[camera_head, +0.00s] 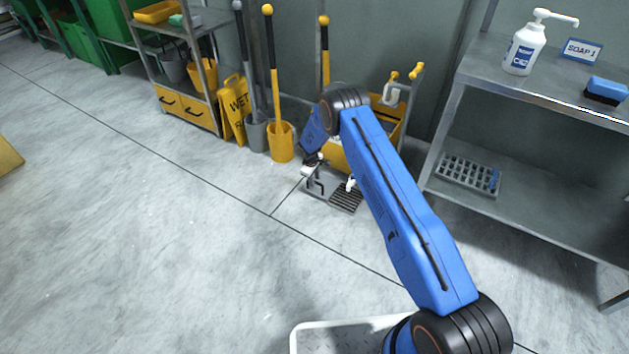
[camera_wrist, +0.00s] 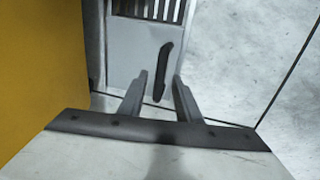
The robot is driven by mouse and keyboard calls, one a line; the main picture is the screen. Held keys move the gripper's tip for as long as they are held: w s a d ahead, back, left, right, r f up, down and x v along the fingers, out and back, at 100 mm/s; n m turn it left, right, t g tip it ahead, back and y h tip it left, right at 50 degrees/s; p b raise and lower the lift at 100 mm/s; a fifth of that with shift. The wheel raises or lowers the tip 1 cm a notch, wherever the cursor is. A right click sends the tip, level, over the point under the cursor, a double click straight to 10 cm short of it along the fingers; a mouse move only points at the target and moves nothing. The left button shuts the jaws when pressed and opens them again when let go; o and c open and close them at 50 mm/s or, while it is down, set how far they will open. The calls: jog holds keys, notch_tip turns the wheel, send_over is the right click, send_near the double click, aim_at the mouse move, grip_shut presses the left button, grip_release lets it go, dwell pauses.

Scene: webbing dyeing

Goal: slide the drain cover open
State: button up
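The drain cover (camera_wrist: 130,50) is a flat light-grey plate with a slatted grate (camera_wrist: 150,8) at its far end in the wrist view. A black bar handle (camera_wrist: 165,62) stands on the plate. My gripper (camera_wrist: 159,76) is open, with one finger on each side of the handle and a gap showing beside each. I cannot tell how deep the fingers reach around it. In the head view, the slatted grate (camera_head: 347,198) shows at floor level, beside my gripper (camera_head: 315,187); my arm hides part of this area.
A yellow mop bucket (camera_head: 339,157) stands close behind the drain; a yellow surface (camera_wrist: 40,70) fills the wrist view's left. Mops, a yellow pail (camera_head: 281,143) and a wet-floor sign (camera_head: 234,108) stand left. A metal shelf (camera_head: 500,78) is right. The floor in front is clear.

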notch_tip(320, 180, up, 17)
jog(key=s+a, duration=0.2)
jog(key=shift+s+f, duration=0.15)
jog(key=shift+s, duration=0.2)
dwell(0.3)
